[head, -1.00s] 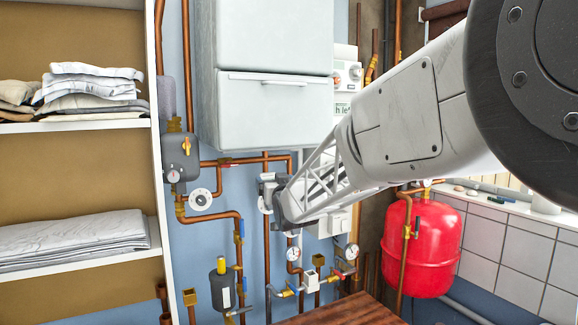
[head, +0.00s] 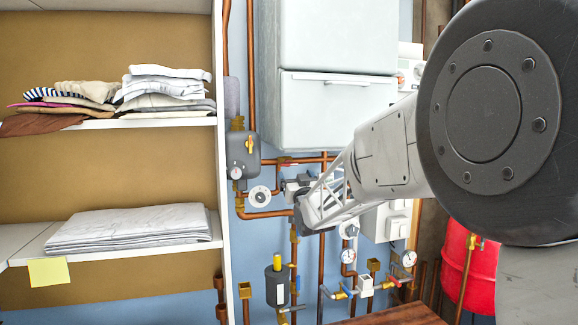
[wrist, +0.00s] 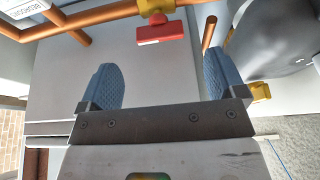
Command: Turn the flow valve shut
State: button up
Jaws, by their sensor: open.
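A valve with a red handle (wrist: 162,33) sits on a copper pipe with a brass body, at the top middle of the wrist view. In the head view a small red handle (head: 284,159) shows on the upper copper pipe, above my gripper.
A white round dial (head: 259,196) is just left of my gripper. A grey pump unit (head: 243,155) with a yellow lever stands further left. Shelves with folded linen (head: 130,229) fill the left side. Gauges and coloured levers (head: 348,257) are below; a red tank (head: 478,270) is at right.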

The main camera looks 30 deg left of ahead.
aim_at(289, 163)
jog(key=shift+w+a, duration=0.1)
jog(key=shift+x, duration=3.75)
jog(key=c, duration=0.9)
